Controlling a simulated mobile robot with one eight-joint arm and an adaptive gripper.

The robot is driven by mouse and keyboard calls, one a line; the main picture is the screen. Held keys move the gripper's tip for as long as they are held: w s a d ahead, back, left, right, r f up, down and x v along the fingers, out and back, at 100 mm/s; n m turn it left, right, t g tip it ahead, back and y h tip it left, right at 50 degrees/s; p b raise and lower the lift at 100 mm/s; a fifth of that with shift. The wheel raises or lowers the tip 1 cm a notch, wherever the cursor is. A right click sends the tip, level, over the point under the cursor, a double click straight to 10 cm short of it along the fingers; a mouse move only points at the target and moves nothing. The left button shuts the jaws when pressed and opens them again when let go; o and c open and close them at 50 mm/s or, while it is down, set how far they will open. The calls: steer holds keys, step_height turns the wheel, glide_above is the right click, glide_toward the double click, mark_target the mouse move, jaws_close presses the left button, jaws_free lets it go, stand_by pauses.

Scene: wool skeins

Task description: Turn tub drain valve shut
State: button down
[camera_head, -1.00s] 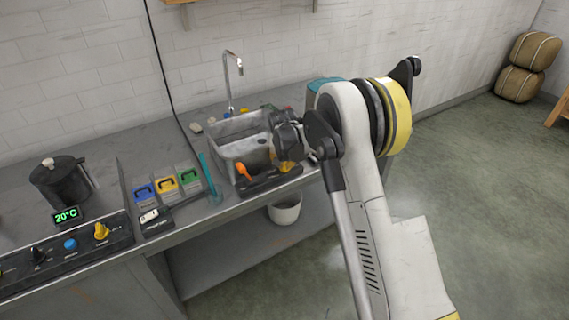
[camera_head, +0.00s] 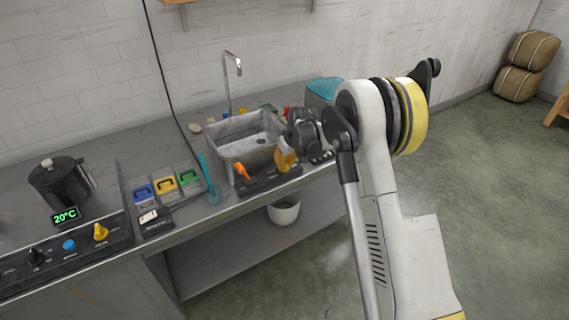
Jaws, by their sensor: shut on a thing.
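The grey tub (camera_head: 218,134) is set in the counter under the tall tap (camera_head: 231,80). On the dark panel (camera_head: 262,184) along its front edge are an orange handle (camera_head: 242,172) and a yellow handle (camera_head: 284,156). The picture does not label which is the drain valve. My gripper (camera_head: 291,147) is at the tub's right front corner, shut on the yellow handle, which stands up from the panel. The dark gripper hides part of this handle and the exact contact. The orange handle is clear to the left. A drain spot (camera_head: 263,141) shows on the tub floor.
A teal stick (camera_head: 208,180) stands left of the tub, beside blue, yellow and green boxes (camera_head: 166,186). A black pot (camera_head: 57,183) and a knob panel (camera_head: 70,248) are farther left. A teal-topped box (camera_head: 325,87) stands behind my gripper. A white bucket (camera_head: 284,211) is below.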

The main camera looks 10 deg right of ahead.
stand_by(0.4)
steer(key=c, duration=1.7)
jaws_free()
steer(key=shift+c, duration=0.2)
steer(key=v, duration=1.2)
